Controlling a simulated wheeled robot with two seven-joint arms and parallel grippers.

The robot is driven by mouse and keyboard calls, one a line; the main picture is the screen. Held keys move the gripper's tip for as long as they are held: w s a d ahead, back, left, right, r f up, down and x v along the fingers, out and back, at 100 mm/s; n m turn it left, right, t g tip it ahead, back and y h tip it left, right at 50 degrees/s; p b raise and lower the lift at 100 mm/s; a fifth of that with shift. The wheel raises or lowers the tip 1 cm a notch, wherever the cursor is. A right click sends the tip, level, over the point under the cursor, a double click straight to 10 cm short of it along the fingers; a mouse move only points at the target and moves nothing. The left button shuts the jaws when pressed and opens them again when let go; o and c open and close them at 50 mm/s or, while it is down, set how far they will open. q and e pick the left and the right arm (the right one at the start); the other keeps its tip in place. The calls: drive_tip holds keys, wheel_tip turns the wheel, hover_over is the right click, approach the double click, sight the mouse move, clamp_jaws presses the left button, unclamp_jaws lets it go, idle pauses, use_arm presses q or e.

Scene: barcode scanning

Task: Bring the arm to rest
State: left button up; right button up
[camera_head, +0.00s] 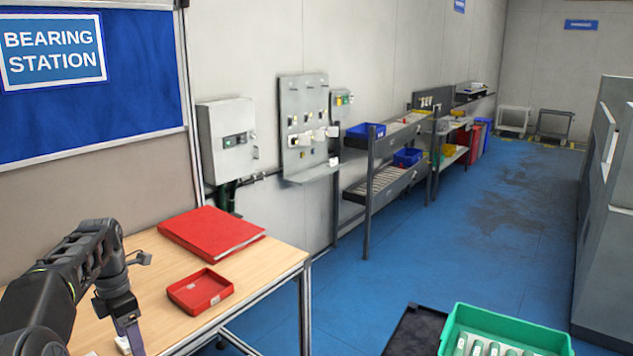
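My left arm comes in from the left over the wooden table (262,262). My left gripper (133,340) points down above the table's near part, close to the bottom edge of the picture. Its fingers are dark and small, and I cannot tell whether they are open or shut. A small white thing (122,345) shows right beside the fingers; I cannot tell whether they touch it. My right arm and gripper are not in view.
A shallow red tray (200,291) with a pale label lies right of my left gripper. A red binder (211,233) lies behind it. A green crate (555,340) with several pale items stands at the lower right, next to a dark surface (415,332). Blue floor lies between.

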use_arm(q)
drive_tip(key=w+d+f+m+t, duration=0.2)
drive_tip(key=w+f+m+t, duration=0.1)
drive_tip(key=w+f+m, duration=0.5)
drive_tip(key=s+d+f+m+t+h, duration=0.1)
drive_tip(key=s+d+f+m, duration=0.3)
drive_tip(key=d+f+m, duration=0.95)
drive_tip(key=s+d+f+m+h+b, duration=0.1)
drive_tip(key=s+d+f+m+h, duration=0.15)
drive_tip(key=s+d+f, duration=0.9)
drive_tip(key=s+d+f+m+g, duration=0.1)
drive_tip(key=s+d+f+g, duration=0.1)
drive_tip(key=s, duration=0.9)
drive_tip(key=s+d+f+m+g+b, duration=0.1)
drive_tip(key=s+d+f, duration=0.3)
drive_tip(key=s, duration=0.7)
drive_tip(key=shift+d+m+g, duration=0.3)
drive_tip(key=shift+d+g, duration=0.1)
drive_tip(key=shift+d, duration=0.75)
